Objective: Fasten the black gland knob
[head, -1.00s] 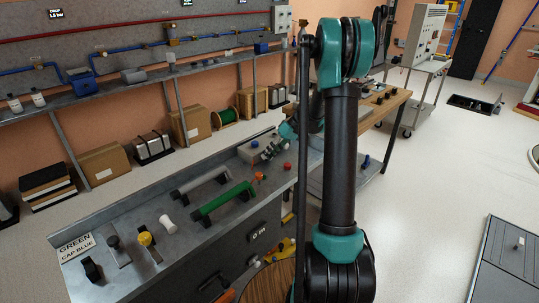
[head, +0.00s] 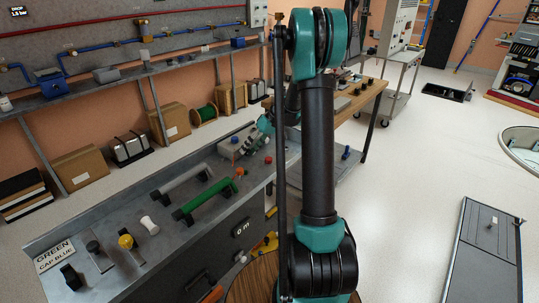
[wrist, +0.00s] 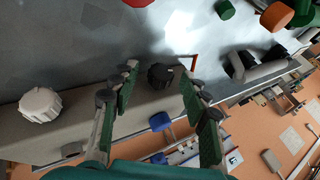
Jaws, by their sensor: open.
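The black gland knob (wrist: 160,75) shows in the wrist view as a dark ribbed cap at the edge of a grey box (wrist: 100,108). My gripper (wrist: 157,92) is open, its green-padded fingers to the left and right of the knob. I cannot tell whether either finger touches it. A white ribbed knob (wrist: 40,104) sits on the same box, left of the fingers. In the head view my gripper (head: 243,149) is small and partly covers the grey box (head: 227,147) at the bench's far end. The black knob cannot be made out there.
A red button (head: 267,160) and an orange knob (head: 240,171) stand near the box. Green (head: 205,200) and grey (head: 182,181) bar handles lie nearer on the bench. A wall shelf (head: 110,83) with blue pipework runs behind.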

